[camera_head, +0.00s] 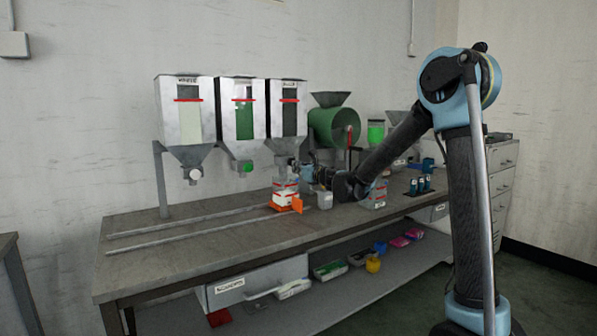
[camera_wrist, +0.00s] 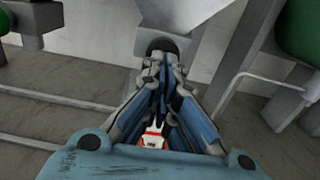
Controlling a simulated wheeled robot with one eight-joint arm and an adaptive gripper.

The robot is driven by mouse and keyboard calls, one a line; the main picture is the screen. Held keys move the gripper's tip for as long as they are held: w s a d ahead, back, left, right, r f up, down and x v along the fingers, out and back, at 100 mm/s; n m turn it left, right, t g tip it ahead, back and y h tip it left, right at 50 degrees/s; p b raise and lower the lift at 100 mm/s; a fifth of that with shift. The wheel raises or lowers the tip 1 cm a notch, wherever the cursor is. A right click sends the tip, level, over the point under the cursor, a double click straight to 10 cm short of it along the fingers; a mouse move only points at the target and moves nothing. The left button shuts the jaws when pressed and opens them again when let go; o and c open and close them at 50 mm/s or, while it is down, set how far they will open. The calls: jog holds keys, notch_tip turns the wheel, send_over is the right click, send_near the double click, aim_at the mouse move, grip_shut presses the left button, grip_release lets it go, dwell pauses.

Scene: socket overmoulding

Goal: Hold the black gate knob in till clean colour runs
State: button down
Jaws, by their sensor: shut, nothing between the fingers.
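The black gate knob (camera_wrist: 161,46) sits on the throat of the right-hand hopper (camera_head: 288,108), just beyond my fingertips in the wrist view. My gripper (camera_wrist: 161,62) is shut and empty, its tips at the knob; I cannot tell whether they press it. In the head view my gripper (camera_head: 303,172) is small beside the hopper outlet, and the knob is hard to make out there. An orange and white container (camera_head: 285,194) stands under this hopper; part of it shows below my fingers in the wrist view (camera_wrist: 153,138). Any running material is hidden.
To the left hang a hopper with a white knob (camera_head: 194,174) and one with a green knob (camera_head: 246,167). A green drum (camera_head: 335,127) stands to the right. Two rails (camera_head: 200,222) run along the bench. The bench's left part is clear.

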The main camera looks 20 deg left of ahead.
jog(key=shift+x, duration=1)
jog(key=v, duration=1.4)
jog(key=shift+w, duration=0.1)
